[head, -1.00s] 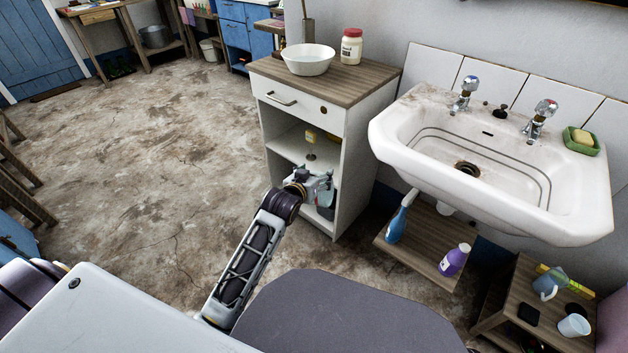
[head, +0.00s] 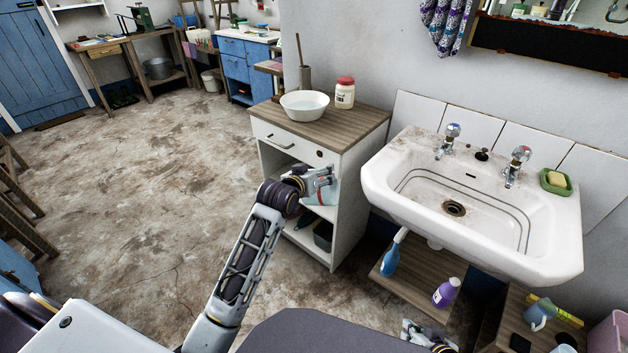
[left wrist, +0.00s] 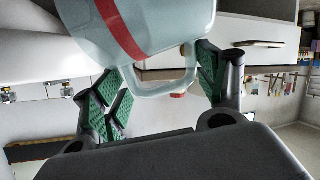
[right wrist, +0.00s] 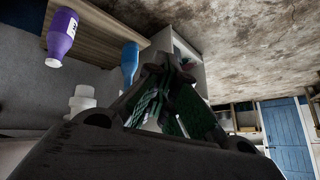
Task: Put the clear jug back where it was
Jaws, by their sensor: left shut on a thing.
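My left gripper (head: 322,178) is in front of the open side of the white cabinet (head: 335,225). It is shut on the handle of a pale blue jug (left wrist: 150,40) with a red band. In the left wrist view the handle lies between the green finger pads. In the head view only a pale part of the jug (head: 325,197) shows below the gripper. I cannot tell whether this jug is clear. My right gripper (head: 428,335) is low, at the bottom edge of the head view. In the right wrist view its fingers (right wrist: 168,95) are close together, with nothing clearly held.
A white bowl (head: 304,105) and red-lidded jar (head: 345,92) stand on the cabinet top. A dark container (head: 323,237) is on its lower shelf. The sink (head: 480,190) overhangs a shelf with blue (head: 391,255) and purple (head: 446,293) bottles. A bluish jug (head: 541,313) stands lower right.

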